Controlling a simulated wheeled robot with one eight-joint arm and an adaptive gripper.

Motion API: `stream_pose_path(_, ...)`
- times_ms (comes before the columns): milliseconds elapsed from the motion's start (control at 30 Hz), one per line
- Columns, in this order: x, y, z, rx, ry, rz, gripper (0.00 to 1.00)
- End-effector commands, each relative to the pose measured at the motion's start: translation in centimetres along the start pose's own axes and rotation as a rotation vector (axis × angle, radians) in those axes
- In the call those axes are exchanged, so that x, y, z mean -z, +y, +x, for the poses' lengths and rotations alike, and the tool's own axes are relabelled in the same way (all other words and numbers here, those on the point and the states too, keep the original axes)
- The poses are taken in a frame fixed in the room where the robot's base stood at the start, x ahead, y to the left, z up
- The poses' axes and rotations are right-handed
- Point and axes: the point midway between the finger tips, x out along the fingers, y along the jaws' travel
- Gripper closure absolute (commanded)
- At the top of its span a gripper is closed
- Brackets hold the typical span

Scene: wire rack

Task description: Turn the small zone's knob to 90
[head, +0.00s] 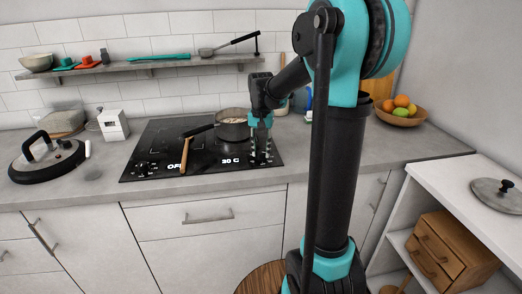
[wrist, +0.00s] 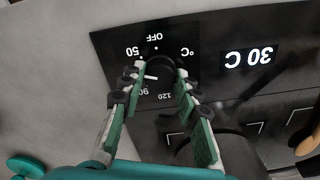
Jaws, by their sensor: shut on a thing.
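My gripper (head: 261,155) reaches down to the front right of the black cooktop (head: 160,172). In the wrist view my gripper (wrist: 158,72) has its two fingers closed around a dark round knob (wrist: 160,75). The knob's white pointer mark aims left, between the 50 and 90 labels. The dial around it shows OFF, 50, 90, 120 and °C, upside down here. A display (wrist: 249,58) beside it reads 30 C and also shows in the head view (head: 230,161). The fingers hide part of the knob and dial. Another display (head: 174,166) at left reads OFF.
A dark pot (head: 233,131) stands at the cooktop's back right, close to my arm. A wooden-handled tool (head: 185,155) lies across the cooktop. A round lid (head: 47,160) lies on the counter at left. A fruit bowl (head: 400,115) stands at right.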

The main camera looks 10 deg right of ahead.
Motion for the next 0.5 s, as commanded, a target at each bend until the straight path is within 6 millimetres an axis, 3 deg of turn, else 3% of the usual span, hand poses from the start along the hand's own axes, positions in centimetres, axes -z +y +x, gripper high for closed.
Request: stream_pose_path(500,0.04,-0.02,-0.03,0.0,0.001,-0.488,0.97)
